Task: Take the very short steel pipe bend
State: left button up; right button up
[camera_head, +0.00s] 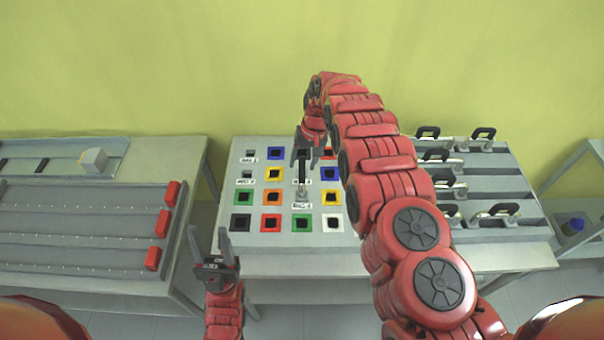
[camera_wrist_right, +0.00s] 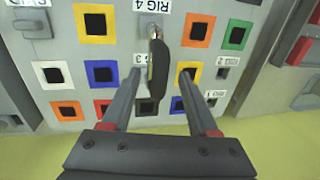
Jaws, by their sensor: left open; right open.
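A steel piece with a black handle (camera_head: 302,189) stands in the middle of the panel of coloured square sockets (camera_head: 246,262), by the RIG 4 label. It also shows in the right wrist view (camera_wrist_right: 157,68). Its lower end is partly hidden, and I cannot tell its exact bend length. My right gripper (camera_head: 307,158) is open above the panel; in the right wrist view its fingers (camera_wrist_right: 158,78) lie on either side of the black handle, not visibly touching it. Several similar steel bends with black handles (camera_head: 497,211) lie in the grey rack at right. My left gripper (camera_head: 209,230) is open and empty, in front of the panel.
A shelf at far right holds a dark blue-topped object (camera_head: 572,227). A yellow-green wall stands behind.

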jog(key=shift+a+f, duration=0.2)
jog(key=shift+f, duration=0.85)
grip_shut()
dwell(0.7)
